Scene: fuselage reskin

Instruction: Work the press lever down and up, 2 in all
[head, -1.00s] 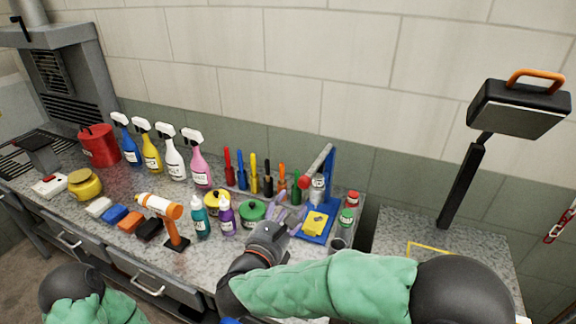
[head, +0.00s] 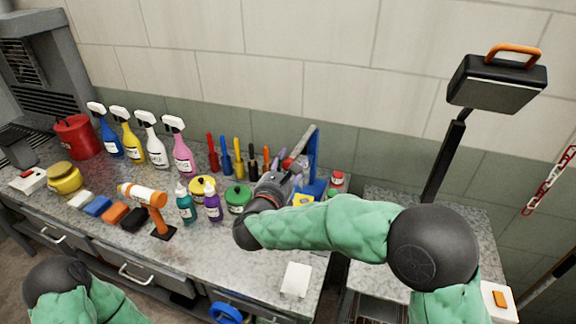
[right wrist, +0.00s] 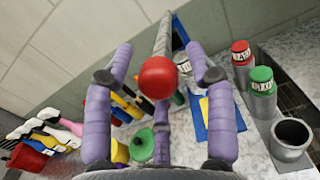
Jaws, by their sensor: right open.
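The press has a blue upright frame (head: 313,158) and a grey lever (head: 302,143) with a red ball knob. In the right wrist view the red knob (right wrist: 158,78) sits between the two purple fingers of my right gripper (right wrist: 158,55), with a gap on each side. The grey lever runs up and away behind the knob, and the blue base (right wrist: 214,112) shows beyond the right finger. My left gripper is out of view.
Colored bottles and jars stand left of the press, including a purple bottle (head: 212,203) and a green jar (head: 238,197). Labelled cans (right wrist: 262,88) and a dark cup (right wrist: 291,138) stand right of it. A white card (head: 295,280) lies near the front edge.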

